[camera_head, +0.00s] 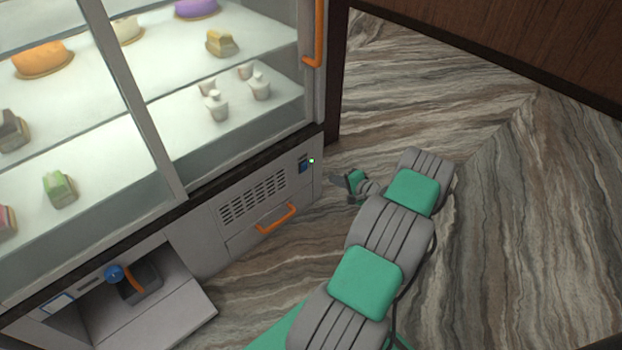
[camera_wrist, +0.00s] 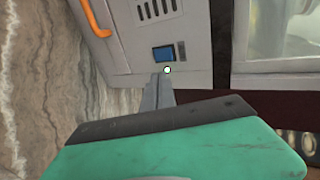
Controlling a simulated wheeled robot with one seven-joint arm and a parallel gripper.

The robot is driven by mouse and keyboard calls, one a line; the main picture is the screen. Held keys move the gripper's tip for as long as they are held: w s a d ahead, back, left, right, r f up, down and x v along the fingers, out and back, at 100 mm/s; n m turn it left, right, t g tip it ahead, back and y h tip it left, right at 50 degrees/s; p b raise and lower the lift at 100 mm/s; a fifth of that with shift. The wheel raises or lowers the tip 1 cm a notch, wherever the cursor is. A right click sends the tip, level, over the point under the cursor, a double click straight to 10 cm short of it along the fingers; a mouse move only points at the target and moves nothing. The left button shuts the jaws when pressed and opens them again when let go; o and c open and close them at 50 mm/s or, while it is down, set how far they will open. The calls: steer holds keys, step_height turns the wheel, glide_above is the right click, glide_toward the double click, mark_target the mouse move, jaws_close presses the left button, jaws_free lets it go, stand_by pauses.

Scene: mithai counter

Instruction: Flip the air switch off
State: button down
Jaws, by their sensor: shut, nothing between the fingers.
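The air switch is a small blue rocker in a dark frame on the grey lower panel of the display counter. It shows near the panel's right end in the head view (camera_head: 303,167) and above my fingertips in the wrist view (camera_wrist: 163,53). I cannot tell which way the rocker is tipped. A small bright dot (camera_wrist: 167,70) shows beside the switch. My gripper (camera_head: 334,178) is shut and empty, just right of the panel in the head view. In the wrist view its fingertips (camera_wrist: 160,76) point at the panel close to the switch; contact cannot be told.
The panel has a slotted vent (camera_head: 252,199) and an orange drawer handle (camera_head: 277,218) left of the switch. Glass shelves with sweets and cups (camera_head: 217,106) are above. An open bay with a blue knob (camera_head: 114,273) is lower left. Marbled floor (camera_head: 500,230) is clear to the right.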

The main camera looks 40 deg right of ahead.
steer(key=shift+r, duration=0.1)
steer(key=b, duration=0.4)
glide_toward(305, 164)
step_height(305, 164, down, 4)
steer(key=w, duration=0.4)
steer(key=shift+w+a+r, duration=0.15)
steer(key=shift+w+r, duration=0.1)
steer(key=shift+w, duration=0.05)
steer(key=shift+w+r+b, duration=0.25)
steer(key=shift+w+b, duration=0.15)
steer(key=shift+w, duration=0.25)
